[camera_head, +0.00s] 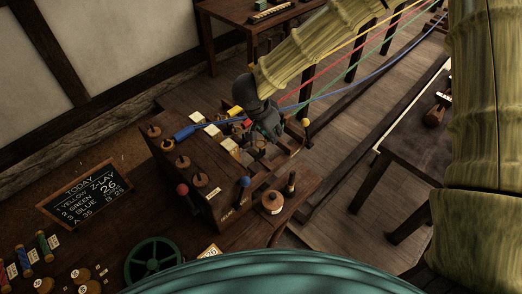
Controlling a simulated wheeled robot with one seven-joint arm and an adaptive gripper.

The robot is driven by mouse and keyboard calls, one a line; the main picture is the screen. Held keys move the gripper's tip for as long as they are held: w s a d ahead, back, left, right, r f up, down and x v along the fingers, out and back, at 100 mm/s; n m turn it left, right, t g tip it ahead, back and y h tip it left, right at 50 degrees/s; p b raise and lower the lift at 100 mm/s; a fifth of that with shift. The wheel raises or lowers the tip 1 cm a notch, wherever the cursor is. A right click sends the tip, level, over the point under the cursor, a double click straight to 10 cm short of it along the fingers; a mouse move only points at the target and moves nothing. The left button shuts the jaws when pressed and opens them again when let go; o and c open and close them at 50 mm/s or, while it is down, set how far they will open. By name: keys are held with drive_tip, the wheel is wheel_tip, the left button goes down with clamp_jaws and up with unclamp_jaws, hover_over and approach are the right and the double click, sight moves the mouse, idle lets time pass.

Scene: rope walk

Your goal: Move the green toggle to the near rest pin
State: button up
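My gripper (266,143) is a dark grey hand pointing down over the back right of a wooden machine box (222,205). Its fingertips are small and dark, and I cannot tell whether they are open or shut. The green rope (345,75) comes from the upper right and runs to the gripper. I cannot make out the green toggle, which may be hidden by the gripper. A blue toggle (184,132) and a yellow toggle (236,111) show left of the gripper.
A red-knobbed lever (182,189) and a blue-knobbed lever (245,182) stand at the box's front. Yellow, red and blue ropes (385,68) stretch to the upper right. A chalkboard (84,194), green wheel (153,262) and spools lie on the bench.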

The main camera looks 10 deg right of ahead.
drive_tip(key=shift+f, duration=0.25)
drive_tip(key=shift+f, duration=1.1)
drive_tip(key=shift+f+p, duration=0.1)
drive_tip(key=shift+p, duration=0.45)
drive_tip(key=o, duration=1)
drive_tip(key=shift+c, duration=0.2)
drive_tip(key=shift+r+p, duration=4)
drive_tip(key=shift+r, duration=0.05)
